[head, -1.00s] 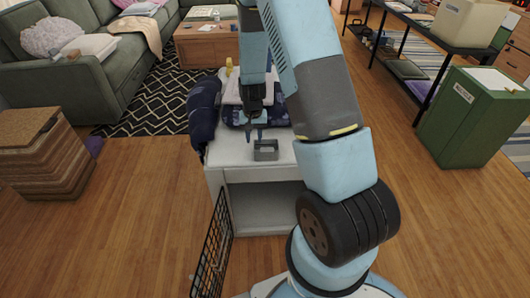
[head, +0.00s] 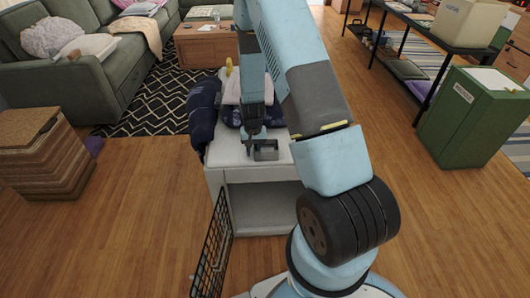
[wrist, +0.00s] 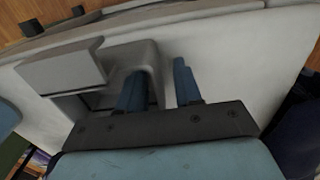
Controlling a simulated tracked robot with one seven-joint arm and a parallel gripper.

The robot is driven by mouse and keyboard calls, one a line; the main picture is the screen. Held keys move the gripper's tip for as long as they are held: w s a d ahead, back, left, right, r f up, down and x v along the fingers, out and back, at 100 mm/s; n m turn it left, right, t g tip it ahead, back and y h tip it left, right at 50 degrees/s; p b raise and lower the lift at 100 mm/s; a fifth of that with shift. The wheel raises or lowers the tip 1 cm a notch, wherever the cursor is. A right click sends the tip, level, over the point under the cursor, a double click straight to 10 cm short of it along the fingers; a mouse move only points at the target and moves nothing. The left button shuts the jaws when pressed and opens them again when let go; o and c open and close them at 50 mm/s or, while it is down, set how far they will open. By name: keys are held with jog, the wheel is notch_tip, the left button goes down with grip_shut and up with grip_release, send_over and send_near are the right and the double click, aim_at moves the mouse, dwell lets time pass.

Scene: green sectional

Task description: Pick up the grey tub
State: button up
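The grey tub (head: 268,155) stands on the white cabinet's top, near its front edge. In the wrist view the tub (wrist: 60,68) fills the left part, with its near wall running beside my fingers. My gripper (head: 255,146) points down at the tub's left side in the head view. In the wrist view my gripper (wrist: 160,85) has its two blue fingers apart. One finger is inside the tub and the other is outside, with a tub wall between them. A gap shows between the wall and the outer finger, so the gripper is not closed on it.
The white cabinet (head: 225,174) also bears dark blue cloth (head: 203,115) and a small yellow item (head: 229,66) behind the tub. A black wire grid (head: 213,250) stands at its front left. A green box (head: 470,115) is to the right.

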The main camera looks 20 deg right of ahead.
jog(key=shift+c, duration=0.2)
grip_shut()
jog(key=shift+r, duration=0.5)
notch_tip(320, 180, up, 2)
jog(key=shift+w+r, duration=0.1)
jog(key=shift+r, duration=0.05)
jog(key=s+d+r, duration=0.1)
jog(key=s+r, duration=0.8)
jog(key=s, duration=0.5)
jog(key=shift+r, duration=0.35)
